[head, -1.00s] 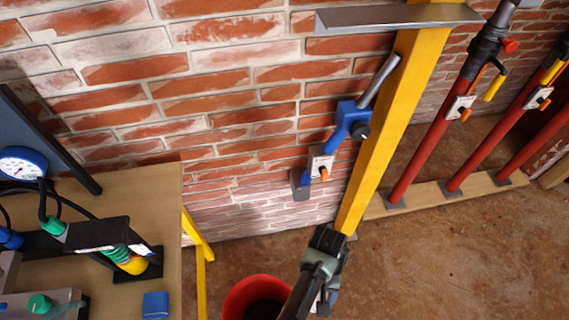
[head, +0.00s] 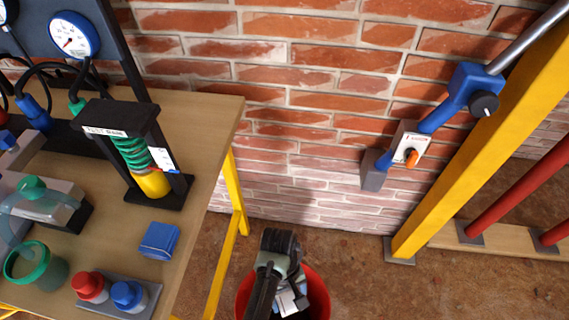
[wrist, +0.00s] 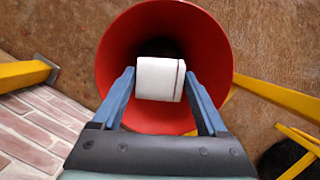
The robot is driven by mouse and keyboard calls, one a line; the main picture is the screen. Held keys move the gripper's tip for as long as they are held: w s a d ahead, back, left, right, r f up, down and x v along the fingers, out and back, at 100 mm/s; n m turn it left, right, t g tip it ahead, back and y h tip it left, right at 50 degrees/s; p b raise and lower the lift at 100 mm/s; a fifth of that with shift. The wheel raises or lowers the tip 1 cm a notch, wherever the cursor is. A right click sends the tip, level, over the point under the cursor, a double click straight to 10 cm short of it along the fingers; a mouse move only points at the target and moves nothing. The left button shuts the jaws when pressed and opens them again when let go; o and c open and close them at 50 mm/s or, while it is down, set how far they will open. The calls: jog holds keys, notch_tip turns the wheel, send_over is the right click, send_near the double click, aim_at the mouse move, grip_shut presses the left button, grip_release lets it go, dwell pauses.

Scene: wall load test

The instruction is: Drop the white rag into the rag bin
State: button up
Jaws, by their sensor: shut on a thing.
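The white rag (wrist: 160,79), a small roll with a thin dark line near one end, sits between the two blue fingers of my gripper (wrist: 159,76) in the wrist view. My gripper is shut on it. The red rag bin (wrist: 215,48) is round and open, and lies straight beyond the rag in that view, with a dark inside. In the head view, my gripper (head: 290,303) is over the mouth of the bin (head: 320,297). My arm hides part of the bin there, and its bottom is too dark to make out.
A wooden bench (head: 208,110) with a gauge (head: 74,35), a spring rig and a blue block (head: 159,240) stands left of the bin. Its yellow leg (head: 238,195) is close by. A yellow post (head: 480,150) stands to the right against the brick wall.

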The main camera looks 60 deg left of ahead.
jog(key=shift+f+b, duration=3.05)
jog(key=shift+b, duration=0.15)
jog(key=shift+r, duration=0.1)
jog(key=o, duration=1.2)
jog(key=p+v, duration=0.5)
jog(key=v, duration=0.8)
jog(key=shift+d, duration=0.1)
